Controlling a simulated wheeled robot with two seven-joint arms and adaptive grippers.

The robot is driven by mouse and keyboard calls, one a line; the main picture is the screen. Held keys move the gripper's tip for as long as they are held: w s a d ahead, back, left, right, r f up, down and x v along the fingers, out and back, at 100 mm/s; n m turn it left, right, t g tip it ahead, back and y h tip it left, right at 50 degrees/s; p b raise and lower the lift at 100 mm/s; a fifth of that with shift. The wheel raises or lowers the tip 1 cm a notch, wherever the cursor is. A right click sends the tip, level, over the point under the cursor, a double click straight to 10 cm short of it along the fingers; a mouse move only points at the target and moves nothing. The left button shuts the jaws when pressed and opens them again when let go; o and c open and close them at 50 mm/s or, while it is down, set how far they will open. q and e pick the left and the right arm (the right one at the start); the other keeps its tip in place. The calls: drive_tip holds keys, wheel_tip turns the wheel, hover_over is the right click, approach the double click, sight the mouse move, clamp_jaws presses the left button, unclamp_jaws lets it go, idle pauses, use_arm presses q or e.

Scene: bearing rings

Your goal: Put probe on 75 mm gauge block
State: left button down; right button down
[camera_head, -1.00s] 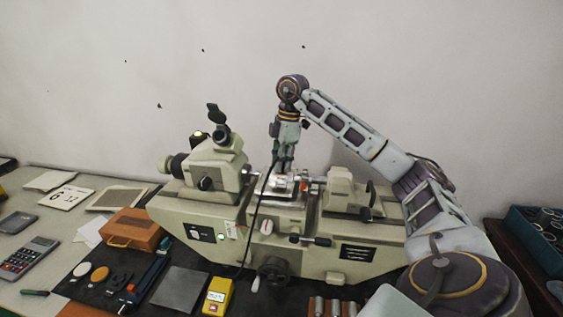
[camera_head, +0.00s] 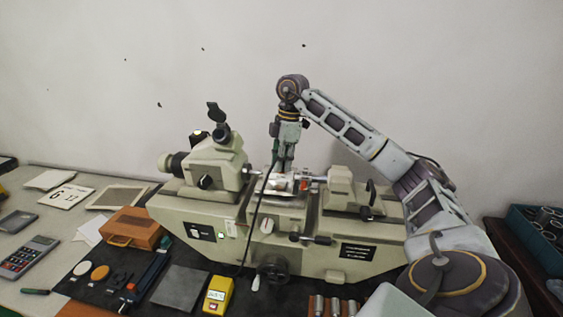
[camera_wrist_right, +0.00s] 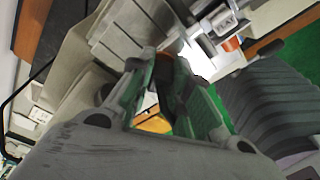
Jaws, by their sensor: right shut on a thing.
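My right gripper (camera_head: 284,168) points down over the small stage (camera_head: 285,198) in the middle of the beige measuring machine. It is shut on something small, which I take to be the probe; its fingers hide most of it. A black cable (camera_head: 258,208) runs from beside the gripper down across the machine front towards the yellow meter (camera_head: 217,296). In the right wrist view the green-padded fingers (camera_wrist_right: 168,60) reach towards metal parts and an orange piece (camera_wrist_right: 231,44). The 75 mm gauge block cannot be made out clearly, nor whether the probe touches it. My left gripper is not in view.
The machine's left head (camera_head: 213,165) and right tailstock (camera_head: 341,190) flank the gripper closely. In front lie a grey plate (camera_head: 180,288), an orange-brown case (camera_head: 132,229) and several metal cylinders (camera_head: 335,306). A teal crate (camera_head: 540,230) stands far right.

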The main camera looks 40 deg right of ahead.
drive_tip(key=shift+f, duration=0.2)
idle(0.4)
drive_tip(key=c, duration=1.3)
unclamp_jaws()
drive_tip(key=shift+o, duration=0.2)
drive_tip(key=shift+r, duration=0.1)
drive_tip(key=shift+r, duration=4.15)
drive_tip(key=shift+f, duration=0.1)
